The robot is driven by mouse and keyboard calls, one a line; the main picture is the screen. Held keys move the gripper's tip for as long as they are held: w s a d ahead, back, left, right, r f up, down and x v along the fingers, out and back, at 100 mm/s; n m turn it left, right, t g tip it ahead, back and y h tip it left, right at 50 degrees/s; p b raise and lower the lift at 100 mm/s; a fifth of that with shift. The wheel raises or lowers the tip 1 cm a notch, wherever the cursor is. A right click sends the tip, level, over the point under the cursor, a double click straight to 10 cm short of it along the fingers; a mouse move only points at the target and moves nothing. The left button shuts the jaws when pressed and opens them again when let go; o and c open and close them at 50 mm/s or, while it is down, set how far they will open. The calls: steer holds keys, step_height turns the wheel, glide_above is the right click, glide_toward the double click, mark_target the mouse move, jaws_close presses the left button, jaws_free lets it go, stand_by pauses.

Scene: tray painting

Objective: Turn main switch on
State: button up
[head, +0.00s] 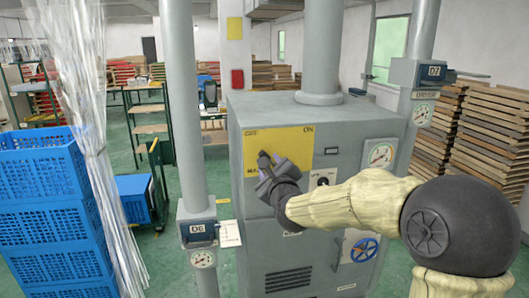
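The grey machine cabinet (365,120) stands in the middle of the head view. A yellow panel (292,145) on its front carries the word ON at its upper right and lettering starting with MA at its lower left, partly hidden. My gripper (264,166) is in front of the lower left of this panel. A dark piece stands up at its tip; I cannot tell whether it is a finger or the switch handle. The switch itself is otherwise hidden behind my gripper, and I cannot tell whether they touch.
A pipe with a box marked D6 (198,232) and a gauge stands left of the cabinet. Another box, D7 (432,72), is at the right. A small knob (323,178), a gauge (380,154) and a blue handwheel (364,250) are on the front. Blue crates (50,200) stand left.

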mark_target(272, 162)
steer(key=p+x, duration=0.3)
steer(key=x, duration=0.4)
steer(key=shift+w+a+f, duration=0.1)
steer(key=shift+w, duration=0.15)
jaws_close()
